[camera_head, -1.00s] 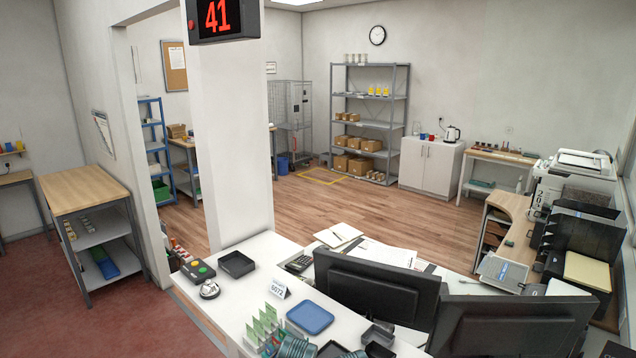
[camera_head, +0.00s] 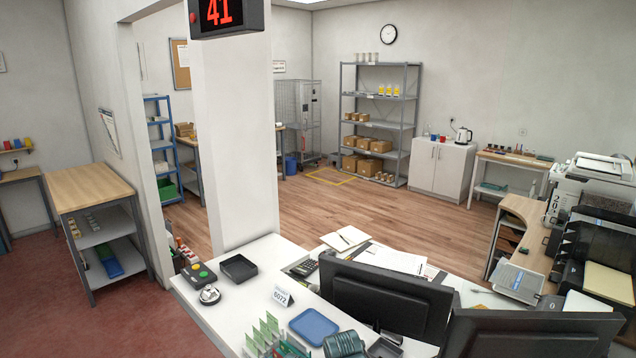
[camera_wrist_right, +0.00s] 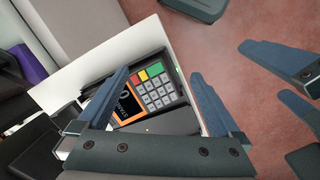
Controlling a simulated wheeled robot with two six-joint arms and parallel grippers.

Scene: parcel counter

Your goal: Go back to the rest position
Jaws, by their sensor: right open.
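My right gripper (camera_wrist_right: 165,82) is open in the right wrist view, its two blue-grey fingers wide apart with nothing between the tips. A payment terminal (camera_wrist_right: 157,92) with a grey keypad and red, yellow and green keys shows beyond and between the fingers; contact cannot be made out. At the right edge of that view are two more blue-grey fingers, apparently my left gripper (camera_wrist_right: 264,70), apart and with nothing visible between them. Neither gripper shows in the head view.
The white counter (camera_head: 235,307) holds a blue tray (camera_head: 314,327), a black tray (camera_head: 239,268), green cards (camera_head: 263,334) and a ribbed green thing (camera_head: 343,345). Two monitors (camera_head: 390,300) stand at its right. Red floor (camera_wrist_right: 225,50) lies beside the counter.

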